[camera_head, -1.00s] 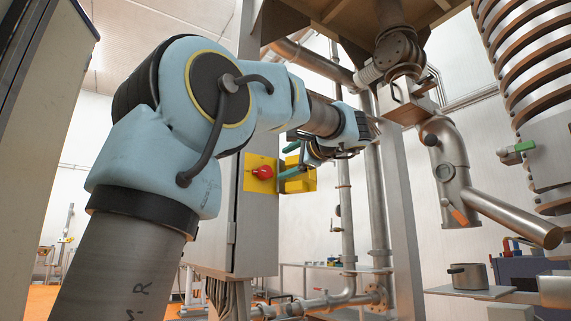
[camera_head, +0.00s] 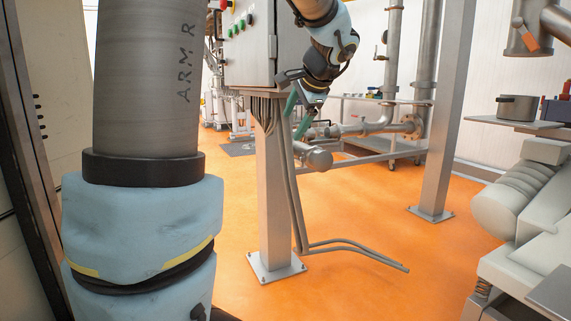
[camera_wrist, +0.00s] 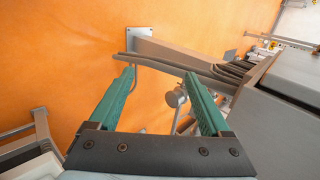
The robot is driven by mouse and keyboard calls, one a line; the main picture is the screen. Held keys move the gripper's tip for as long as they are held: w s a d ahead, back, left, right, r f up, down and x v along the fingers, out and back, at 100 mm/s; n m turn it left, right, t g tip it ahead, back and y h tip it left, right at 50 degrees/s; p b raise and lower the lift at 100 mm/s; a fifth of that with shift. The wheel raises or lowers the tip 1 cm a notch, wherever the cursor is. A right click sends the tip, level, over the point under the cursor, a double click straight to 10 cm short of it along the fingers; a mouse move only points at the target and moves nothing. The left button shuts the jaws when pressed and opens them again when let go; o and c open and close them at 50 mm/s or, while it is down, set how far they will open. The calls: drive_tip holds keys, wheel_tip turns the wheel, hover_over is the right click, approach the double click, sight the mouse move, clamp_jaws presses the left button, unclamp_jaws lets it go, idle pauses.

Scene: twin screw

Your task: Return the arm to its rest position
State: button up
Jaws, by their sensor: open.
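My arm shows in the head view, with its grey link and pale blue joint large at the left. The cabinet (camera_wrist: 285,100) also shows at the right of the wrist view, close to the right finger. I cannot tell whether they touch.
The cabinet's post (camera_head: 274,200) stands on a floor plate, with bent conduits (camera_head: 350,248) running low to the right. A steel column (camera_head: 442,130) stands farther right. Pale machinery (camera_head: 520,205) fills the right edge. Orange floor (camera_head: 375,210) is open between them.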

drive_tip(key=s+a+f+n+g+h, duration=0.1)
drive_tip(key=s+a+f+n+g, duration=0.2)
drive_tip(key=s+f, duration=0.45)
drive_tip(key=s+a+f+n+g+h, duration=0.1)
drive_tip(key=s+a+f+n+h, duration=0.15)
drive_tip(key=s+f+n, duration=0.45)
drive_tip(key=s+a+f+n+g+h, duration=0.1)
drive_tip(key=s+a+f+n+g, duration=0.1)
drive_tip(key=s+a+f, duration=0.5)
drive_tip(key=w+d+r+p, duration=0.1)
drive_tip(key=r+p, duration=0.8)
drive_tip(key=p, duration=0.1)
drive_tip(key=d+r+p, duration=0.2)
drive_tip(key=r+p, duration=0.7)
drive_tip(key=p, duration=0.2)
drive_tip(key=shift+w+d+r, duration=0.2)
drive_tip(key=shift+w+d, duration=0.05)
drive_tip(key=shift+w, duration=0.1)
drive_tip(key=shift+y, duration=0.25)
drive_tip(key=shift+c, duration=0.3)
